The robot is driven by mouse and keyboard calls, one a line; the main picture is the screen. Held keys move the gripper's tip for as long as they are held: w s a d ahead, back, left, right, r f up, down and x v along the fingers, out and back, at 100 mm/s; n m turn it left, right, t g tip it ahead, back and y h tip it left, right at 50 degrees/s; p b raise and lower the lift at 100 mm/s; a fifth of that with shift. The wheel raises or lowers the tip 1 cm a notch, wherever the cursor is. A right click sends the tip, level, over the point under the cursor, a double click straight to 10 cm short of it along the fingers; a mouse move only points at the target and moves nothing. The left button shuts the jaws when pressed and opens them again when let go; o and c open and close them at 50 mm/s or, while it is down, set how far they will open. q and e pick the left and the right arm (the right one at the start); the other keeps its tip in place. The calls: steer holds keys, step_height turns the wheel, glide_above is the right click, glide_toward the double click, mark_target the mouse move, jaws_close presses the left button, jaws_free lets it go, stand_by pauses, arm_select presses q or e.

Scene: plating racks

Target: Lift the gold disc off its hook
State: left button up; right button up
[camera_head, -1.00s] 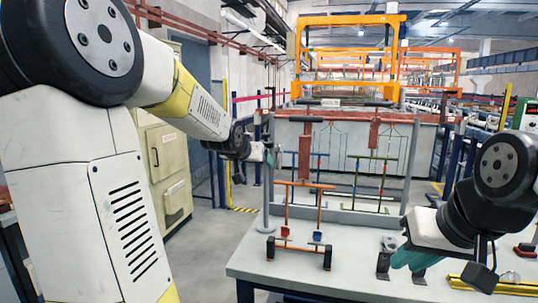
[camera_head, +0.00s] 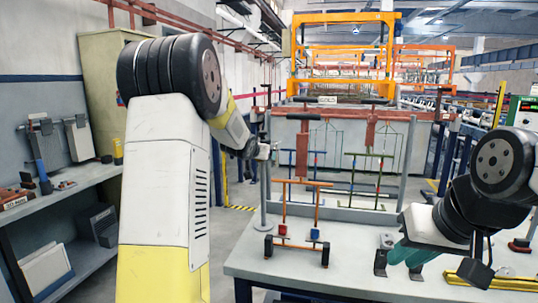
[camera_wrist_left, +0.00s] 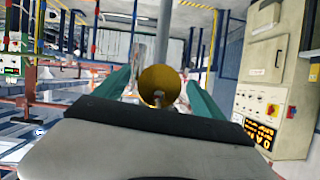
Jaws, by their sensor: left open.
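The gold disc (camera_wrist_left: 160,86) shows in the left wrist view, face towards the camera, between the two green fingers of my left gripper (camera_wrist_left: 157,92). The fingers stand apart with the disc between them; I cannot tell whether either touches it. Its hook is not clearly visible. In the head view my left gripper (camera_head: 268,151) is small, beside the grey post at the rack's left end, and the disc cannot be made out there. My right gripper (camera_head: 408,254), with teal fingers, is low over the right part of the table; its finger gap is unclear.
The grey table (camera_head: 350,255) carries a rack frame (camera_head: 411,165) with an orange hanger (camera_head: 318,184) and a green hanger (camera_head: 381,156). Dark blocks and a yellow bar (camera_head: 515,285) lie at the right. A shelf (camera_head: 90,185) stands at the far left.

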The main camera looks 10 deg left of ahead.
arm_select(q)
steer(key=c, duration=1.5)
steer(key=shift+s+r, duration=0.25)
steer(key=shift+r, duration=0.25)
steer(key=shift+s+r, duration=0.15)
steer(key=shift+s+r, duration=0.2)
steer(key=shift+s, duration=0.1)
steer(key=shift+s, duration=0.15)
steer(key=shift+s, duration=0.85)
